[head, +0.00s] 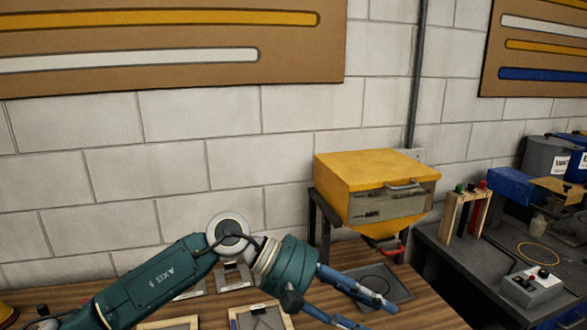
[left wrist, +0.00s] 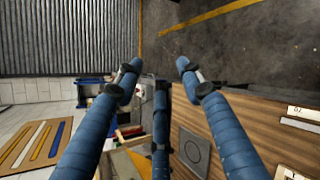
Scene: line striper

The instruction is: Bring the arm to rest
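My left arm (head: 165,282), dark green, comes in from the lower left in the head view and reaches right over a wooden table (head: 430,305). Its gripper (head: 376,312) has blue fingers spread apart in front of a grey tray (head: 400,289). In the left wrist view the gripper (left wrist: 160,68) is open, with nothing between its fingers. A grey square plate (left wrist: 193,152) lies on the wooden top beyond the fingers. My right arm and gripper are not in view.
A yellow hopper box (head: 350,172) with a red handle (head: 393,251) stands behind the gripper. Framed pieces (head: 262,318) lie near the arm. Space above the arm is clear.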

